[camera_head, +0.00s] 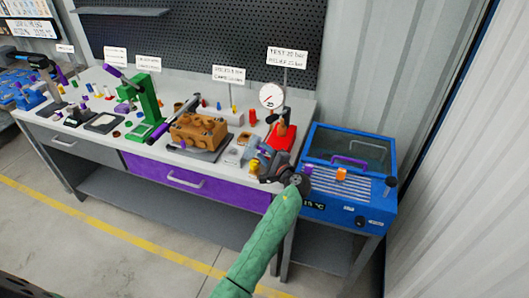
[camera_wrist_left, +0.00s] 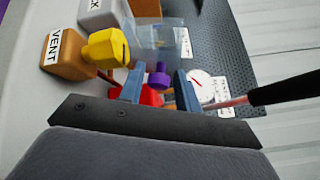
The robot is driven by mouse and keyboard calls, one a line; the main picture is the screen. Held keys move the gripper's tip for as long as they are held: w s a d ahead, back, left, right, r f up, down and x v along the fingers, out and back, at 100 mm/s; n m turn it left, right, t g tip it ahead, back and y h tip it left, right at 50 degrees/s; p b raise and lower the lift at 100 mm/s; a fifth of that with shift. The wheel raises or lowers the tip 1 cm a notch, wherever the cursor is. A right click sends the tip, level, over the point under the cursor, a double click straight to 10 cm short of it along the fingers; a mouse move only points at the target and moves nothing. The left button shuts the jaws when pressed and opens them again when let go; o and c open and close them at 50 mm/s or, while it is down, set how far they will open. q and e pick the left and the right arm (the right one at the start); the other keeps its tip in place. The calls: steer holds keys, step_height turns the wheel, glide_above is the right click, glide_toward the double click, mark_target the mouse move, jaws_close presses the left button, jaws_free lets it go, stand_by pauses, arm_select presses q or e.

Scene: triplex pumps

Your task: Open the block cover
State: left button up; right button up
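A clear, see-through cover (camera_wrist_left: 155,35) shows in the left wrist view, with a purple knob (camera_wrist_left: 158,76) at its near side. It appears to be the block cover. My left gripper (camera_wrist_left: 160,82) is open, with one blue-grey finger on each side of the knob. Gaps show between fingers and knob, and I cannot tell how deep the knob sits between them. In the head view my left gripper (camera_head: 260,164) is over the bench's right front corner, hiding part of the fixture there. My right gripper is not in view.
A brown VENT block (camera_wrist_left: 68,55) with a yellow knob (camera_wrist_left: 105,48) is close left of the fingers. A gauge (camera_head: 271,96) and red pump (camera_head: 281,135) stand behind. A black-handled lever (camera_wrist_left: 285,90) is at the right. A blue machine (camera_head: 345,205) stands beside the bench.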

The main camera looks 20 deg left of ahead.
arm_select(q)
jaws_close()
steer(key=shift+r, duration=0.2)
steer(key=shift+a+r+n+g+h+p, duration=0.55)
steer(key=shift+r+n+g+h+p, duration=0.2)
steer(key=shift+p, duration=0.25)
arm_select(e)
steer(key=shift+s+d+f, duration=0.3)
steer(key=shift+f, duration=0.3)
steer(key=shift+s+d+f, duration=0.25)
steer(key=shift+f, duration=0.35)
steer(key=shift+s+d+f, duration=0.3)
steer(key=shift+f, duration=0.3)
arm_select(q)
steer(key=shift+f, duration=0.1)
jaws_free()
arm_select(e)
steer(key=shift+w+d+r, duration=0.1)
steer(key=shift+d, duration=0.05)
